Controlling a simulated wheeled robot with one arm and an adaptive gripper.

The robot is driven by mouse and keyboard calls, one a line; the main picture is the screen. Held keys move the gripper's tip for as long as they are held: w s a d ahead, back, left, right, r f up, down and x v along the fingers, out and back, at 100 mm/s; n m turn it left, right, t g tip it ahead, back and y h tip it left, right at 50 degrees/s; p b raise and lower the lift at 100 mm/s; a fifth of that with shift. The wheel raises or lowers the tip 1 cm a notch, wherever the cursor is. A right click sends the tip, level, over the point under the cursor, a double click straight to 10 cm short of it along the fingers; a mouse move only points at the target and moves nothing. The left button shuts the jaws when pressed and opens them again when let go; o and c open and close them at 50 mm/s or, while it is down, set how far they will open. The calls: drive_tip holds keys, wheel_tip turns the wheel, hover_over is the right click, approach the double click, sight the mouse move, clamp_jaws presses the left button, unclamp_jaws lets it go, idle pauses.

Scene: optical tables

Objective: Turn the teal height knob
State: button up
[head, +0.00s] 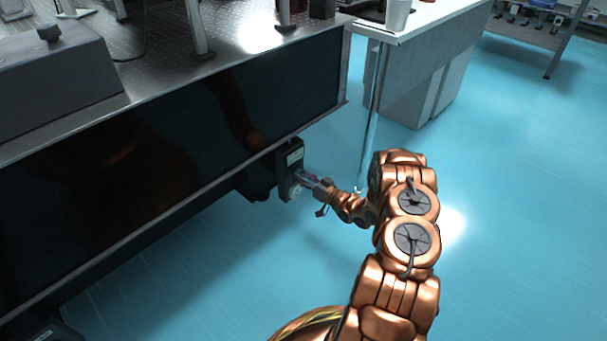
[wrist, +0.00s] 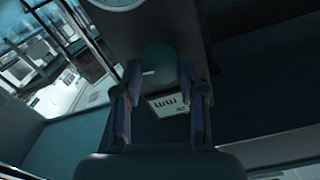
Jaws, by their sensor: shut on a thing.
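My gripper (head: 308,182) reaches to a dark box-shaped unit (head: 289,165) under the front edge of the large optical table. In the wrist view, the fingers of my gripper (wrist: 160,85) stand on both sides of a dark, rounded knob (wrist: 158,66) and are shut on it. It looks dark grey-teal in the shade and has a small pale mark. In the head view the knob is hidden by my gripper.
The optical table (head: 200,80) overhangs to the left. A white bench (head: 425,18) stands behind; the blue floor (head: 520,200) at right is clear.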

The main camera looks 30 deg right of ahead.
drive_tip(key=m+p, duration=0.3)
drive_tip(key=m, duration=0.2)
drive_tip(key=shift+m, duration=0.3)
drive_tip(key=m+p, duration=0.1)
drive_tip(key=m, duration=0.4)
drive_tip(key=shift+f, duration=0.1)
idle(0.3)
drive_tip(key=o, duration=1.1)
drive_tip(key=shift+d, duration=0.1)
drive_tip(key=shift+o, duration=0.2)
drive_tip(key=v, duration=1.2)
